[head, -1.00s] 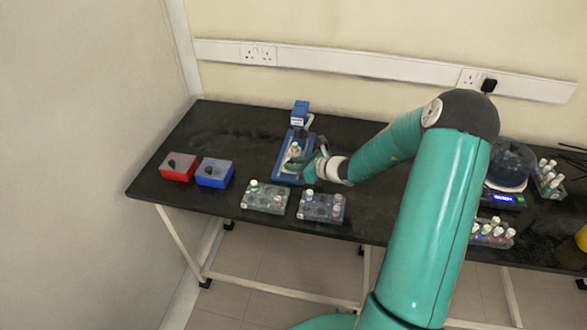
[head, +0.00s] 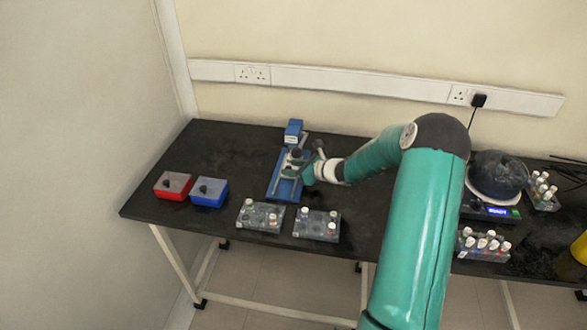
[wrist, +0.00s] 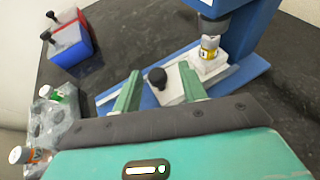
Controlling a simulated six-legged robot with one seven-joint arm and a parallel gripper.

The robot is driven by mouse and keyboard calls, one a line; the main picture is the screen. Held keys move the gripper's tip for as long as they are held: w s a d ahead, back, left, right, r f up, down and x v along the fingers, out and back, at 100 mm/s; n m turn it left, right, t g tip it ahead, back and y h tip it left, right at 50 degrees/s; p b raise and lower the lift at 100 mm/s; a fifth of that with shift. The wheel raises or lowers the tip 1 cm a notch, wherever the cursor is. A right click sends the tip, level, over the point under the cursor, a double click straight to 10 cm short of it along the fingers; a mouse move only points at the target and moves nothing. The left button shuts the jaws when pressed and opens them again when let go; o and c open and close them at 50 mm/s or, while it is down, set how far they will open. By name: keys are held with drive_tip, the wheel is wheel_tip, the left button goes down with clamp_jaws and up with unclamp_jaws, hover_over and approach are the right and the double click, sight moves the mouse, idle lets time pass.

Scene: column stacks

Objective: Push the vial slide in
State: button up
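The vial (wrist: 208,47), with a yellow label, stands upright on the white slide (wrist: 172,90) in the wrist view. It sits directly under the dark head (wrist: 212,24) of the blue press (head: 293,131); whether they touch is unclear. In the head view my gripper (head: 298,171) is over the base, and the vial is hard to make out.
A red box (head: 173,185) and a blue box (head: 209,192) stand left. Two vial racks, the left rack (head: 260,217) and the right rack (head: 316,225), lie in front of the press. The balance (head: 490,211) and another rack (head: 482,247) are right. Table is clear behind the boxes.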

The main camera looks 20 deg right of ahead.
drive_tip(key=shift+w+f, duration=0.1)
drive_tip(key=v, duration=1.4)
